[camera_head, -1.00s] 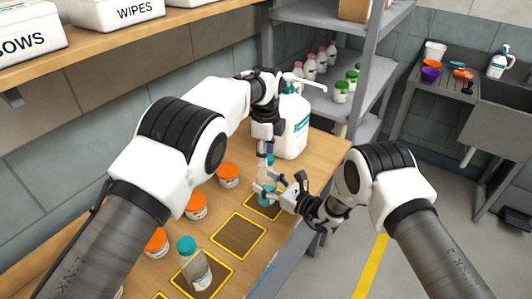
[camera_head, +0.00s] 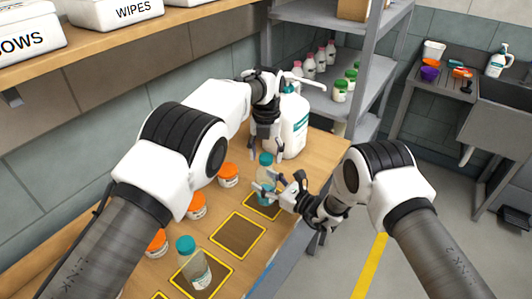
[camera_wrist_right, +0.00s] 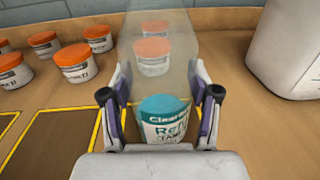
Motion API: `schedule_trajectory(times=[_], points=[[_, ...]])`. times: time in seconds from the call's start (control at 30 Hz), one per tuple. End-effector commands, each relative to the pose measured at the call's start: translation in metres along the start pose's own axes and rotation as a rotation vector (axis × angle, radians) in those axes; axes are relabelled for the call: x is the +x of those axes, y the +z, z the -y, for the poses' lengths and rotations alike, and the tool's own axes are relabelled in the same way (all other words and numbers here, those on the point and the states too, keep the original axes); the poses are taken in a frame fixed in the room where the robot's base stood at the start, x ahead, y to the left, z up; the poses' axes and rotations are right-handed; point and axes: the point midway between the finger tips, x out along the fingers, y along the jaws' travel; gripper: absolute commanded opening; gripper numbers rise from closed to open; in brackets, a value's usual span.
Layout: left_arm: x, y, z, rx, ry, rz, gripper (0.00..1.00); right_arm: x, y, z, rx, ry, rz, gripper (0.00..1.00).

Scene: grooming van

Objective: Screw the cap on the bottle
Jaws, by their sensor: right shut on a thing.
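A clear bottle (camera_head: 265,173) with a teal label stands over the far yellow-outlined square. A teal cap (camera_head: 265,158) sits on its top and looks upright; I cannot tell how tight it is. My right gripper (camera_head: 264,189) is shut on the bottle's body from the right. In the right wrist view the bottle (camera_wrist_right: 163,112) is between both fingers (camera_wrist_right: 160,97), and its cap is out of view. My left gripper (camera_head: 266,147) is just above the cap, fingers apart and pointing down. It seems clear of the cap.
A second teal-capped bottle (camera_head: 194,270) stands on a nearer square. The square between them (camera_head: 240,236) is empty. Several orange-lidded tubs (camera_head: 228,175) line the wall side. A large white pump bottle (camera_head: 294,125) stands close behind my left gripper. A grey shelf unit (camera_head: 335,100) is beyond.

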Motion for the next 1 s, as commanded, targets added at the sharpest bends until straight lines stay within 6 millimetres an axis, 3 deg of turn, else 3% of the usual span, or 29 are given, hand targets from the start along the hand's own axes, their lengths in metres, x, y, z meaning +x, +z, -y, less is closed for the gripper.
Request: schedule_trajectory(times=[0.27, 0.63, 1.0], points=[[-0.001, 0.0, 0.0, -0.001, 0.0, 0.0, 0.64, 0.0, 0.0, 0.0, 0.0, 0.0, -0.001, 0.0], [-0.044, -0.001, 0.0, -0.001, -0.001, 0.0, 0.64, 0.0, 0.0, 0.0, 0.0, 0.0, -0.001, 0.0], [-0.045, -0.001, 0.0, -0.042, 0.0, -0.001, 0.59, 0.0, 0.0, 0.0, 0.0, 0.0, 0.0, 0.0]])
